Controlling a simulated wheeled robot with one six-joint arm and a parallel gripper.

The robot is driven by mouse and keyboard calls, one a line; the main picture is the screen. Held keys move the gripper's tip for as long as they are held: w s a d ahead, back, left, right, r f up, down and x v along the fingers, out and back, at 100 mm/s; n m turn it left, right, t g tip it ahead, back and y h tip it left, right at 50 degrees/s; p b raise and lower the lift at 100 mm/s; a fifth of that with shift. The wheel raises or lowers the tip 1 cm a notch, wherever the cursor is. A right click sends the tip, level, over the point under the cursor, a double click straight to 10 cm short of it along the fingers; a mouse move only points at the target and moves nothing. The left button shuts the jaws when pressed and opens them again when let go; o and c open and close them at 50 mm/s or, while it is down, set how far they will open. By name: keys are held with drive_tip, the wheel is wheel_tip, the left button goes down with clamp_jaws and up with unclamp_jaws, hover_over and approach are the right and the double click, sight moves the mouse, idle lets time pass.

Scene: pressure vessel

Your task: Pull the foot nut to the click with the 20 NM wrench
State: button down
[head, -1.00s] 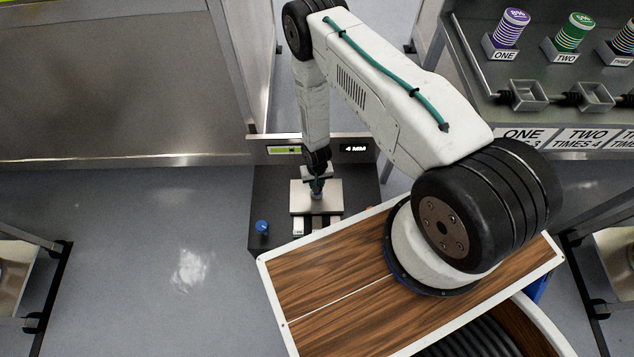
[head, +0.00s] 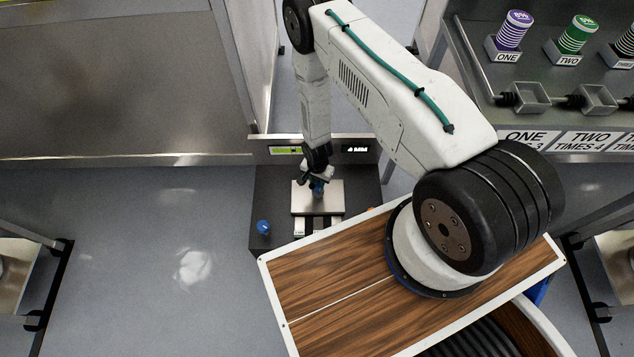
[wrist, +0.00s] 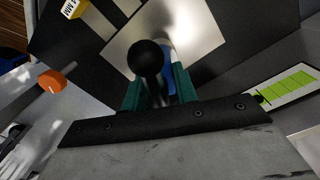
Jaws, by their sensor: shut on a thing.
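My gripper (head: 317,184) reaches down over a pale metal plate (head: 330,200) on a dark bench. In the wrist view its green fingers (wrist: 158,90) are shut on a black ball-topped handle (wrist: 146,56), which points toward the camera. A blue part (wrist: 170,84) shows just behind the handle, between the fingers. I cannot tell whether the handle is the 20 NM wrench, as no such marking is readable. The foot nut is not clearly visible; the gripper and handle cover the area beneath them.
A blue-topped piece (head: 263,227) stands on the bench at left. An orange knob (wrist: 51,80) shows left in the wrist view. A wooden top (head: 330,300) lies in front.

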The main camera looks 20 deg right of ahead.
drive_tip(key=shift+r, duration=2.6)
